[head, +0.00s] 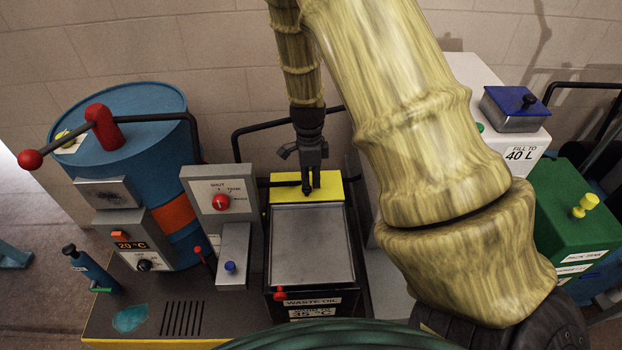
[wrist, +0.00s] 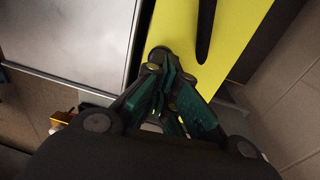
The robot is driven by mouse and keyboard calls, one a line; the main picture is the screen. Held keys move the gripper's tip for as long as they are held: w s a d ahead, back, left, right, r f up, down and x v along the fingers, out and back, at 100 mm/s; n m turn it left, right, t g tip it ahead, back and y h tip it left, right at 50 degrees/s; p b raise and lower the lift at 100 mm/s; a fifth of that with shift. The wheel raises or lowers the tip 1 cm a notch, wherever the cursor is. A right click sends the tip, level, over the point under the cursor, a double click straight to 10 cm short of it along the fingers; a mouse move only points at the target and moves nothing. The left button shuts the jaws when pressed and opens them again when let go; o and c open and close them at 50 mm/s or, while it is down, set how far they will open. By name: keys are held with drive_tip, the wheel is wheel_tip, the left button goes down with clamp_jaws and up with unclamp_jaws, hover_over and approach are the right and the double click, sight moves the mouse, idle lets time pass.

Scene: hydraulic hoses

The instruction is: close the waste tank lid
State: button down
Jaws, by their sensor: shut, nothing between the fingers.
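The waste oil tank (head: 313,296) stands in the middle of the head view, with a white "WASTE OIL" label on its front. A flat grey panel (head: 312,245) covers most of its top, and a yellow panel (head: 330,189) lies along its back edge. I cannot tell for sure which panel is the lid or how far it is tilted. My gripper (head: 311,189) points down at the yellow panel, shut and empty. In the wrist view my gripper (wrist: 172,58) is in front of the yellow panel (wrist: 231,40), near a black bar (wrist: 205,30), beside the grey panel (wrist: 75,30).
A blue drum (head: 125,150) and a grey control box with a red knob (head: 221,203) stand at left. A small red handle (head: 280,294) is at the tank's front left. A green box (head: 580,220) stands at far right; a wall is behind.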

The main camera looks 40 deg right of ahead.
drive_tip(key=shift+r+p, duration=2.05)
drive_tip(key=shift+w+r, duration=0.1)
drive_tip(key=shift+r, duration=0.05)
wheel_tip(320, 180, up, 10)
drive_tip(key=b, duration=0.2)
drive_tip(key=shift+w+f+b, duration=0.25)
drive_tip(key=shift+w+b, duration=0.05)
drive_tip(key=shift+b, duration=0.05)
drive_tip(key=shift+r, duration=0.15)
